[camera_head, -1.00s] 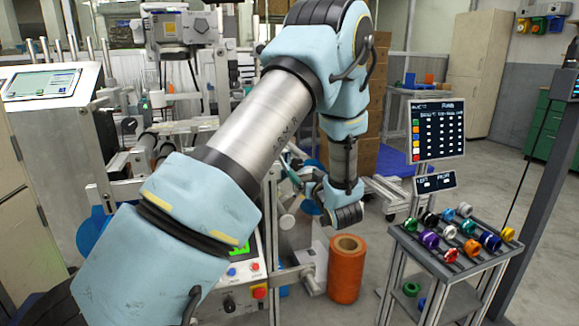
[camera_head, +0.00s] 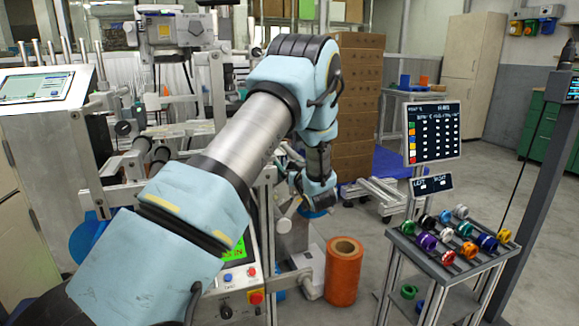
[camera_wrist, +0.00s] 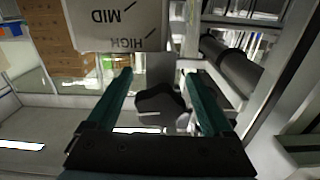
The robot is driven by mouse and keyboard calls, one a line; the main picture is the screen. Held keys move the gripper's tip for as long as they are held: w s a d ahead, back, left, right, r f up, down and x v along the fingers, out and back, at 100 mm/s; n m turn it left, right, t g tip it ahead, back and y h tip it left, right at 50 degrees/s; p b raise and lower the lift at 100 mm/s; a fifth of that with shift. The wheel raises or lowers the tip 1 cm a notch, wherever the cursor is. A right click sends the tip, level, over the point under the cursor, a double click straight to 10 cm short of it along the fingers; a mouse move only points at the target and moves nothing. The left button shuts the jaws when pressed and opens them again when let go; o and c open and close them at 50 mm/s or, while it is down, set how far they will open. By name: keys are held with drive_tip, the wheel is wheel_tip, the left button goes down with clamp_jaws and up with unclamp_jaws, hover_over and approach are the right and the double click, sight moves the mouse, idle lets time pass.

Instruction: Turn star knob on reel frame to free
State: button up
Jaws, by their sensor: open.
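In the wrist view a dark, lobed knob (camera_wrist: 160,98), which looks like the star knob, lies between the two teal fingers of my gripper (camera_wrist: 158,74). The fingers are open, with visible space on both sides of the knob, and I see no clear contact. A light plate (camera_wrist: 110,22) beyond it carries the words MID and HIGH with tick marks, upside down in this view. The word for free is not in sight. In the head view my arm hides most of the reel frame (camera_head: 270,225), and the fingers are hard to make out.
An orange roll (camera_head: 343,272) stands on the floor right of the frame. A cart (camera_head: 440,262) with several coloured knobs is further right, below a dark display board (camera_head: 433,132). In the wrist view a dark roller (camera_wrist: 232,65) and metal bars lie close on the right.

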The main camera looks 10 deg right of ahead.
clamp_jaws()
drive_tip(key=shift+f+n+b, duration=0.2)
drive_tip(key=shift+n+b, duration=0.8)
drive_tip(key=shift+b, duration=0.25)
drive_tip(key=shift+r+n+b, duration=0.15)
drive_tip(key=shift+n+b, duration=0.2)
drive_tip(key=shift+n, duration=0.25)
unclamp_jaws()
drive_tip(key=s+d, duration=0.1)
drive_tip(key=s, duration=0.9)
drive_tip(key=shift+s+d, duration=0.25)
drive_tip(key=shift+s, duration=0.15)
